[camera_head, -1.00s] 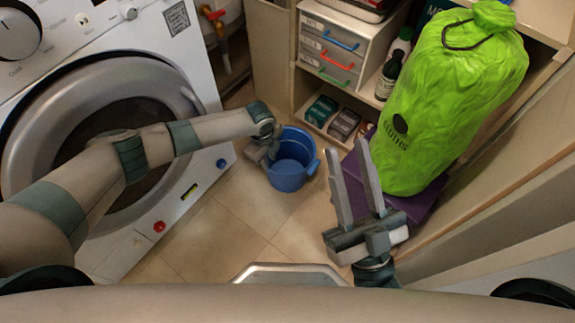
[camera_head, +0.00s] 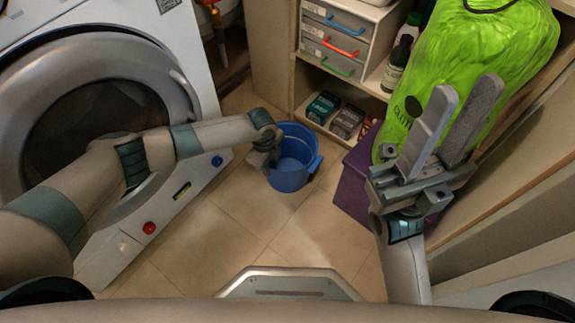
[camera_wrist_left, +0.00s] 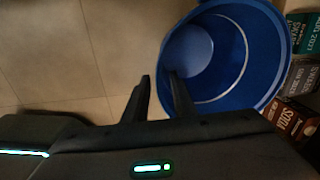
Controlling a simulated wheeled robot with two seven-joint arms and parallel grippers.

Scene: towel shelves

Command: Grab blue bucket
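The blue bucket (camera_head: 290,177) stands upright on the tiled floor in the head view. It also shows in the left wrist view (camera_wrist_left: 268,50), seen from above into its empty inside. My left gripper (camera_head: 266,160) is at the bucket's left side. In the left wrist view its two fingers (camera_wrist_left: 158,76) are apart, one over the floor and one over the bucket's near-left rim. I cannot tell whether they touch the rim. My right gripper (camera_head: 468,86) is open and empty, in front of the green bag, away from the bucket.
A washing machine (camera_head: 195,60) stands at left. Shelves hold a drawer unit (camera_head: 335,40), bottles (camera_head: 396,68) and small boxes (camera_head: 347,122). A bright green bag (camera_head: 500,45) is at right by a purple box (camera_head: 353,185). The floor (camera_head: 220,225) in front is clear.

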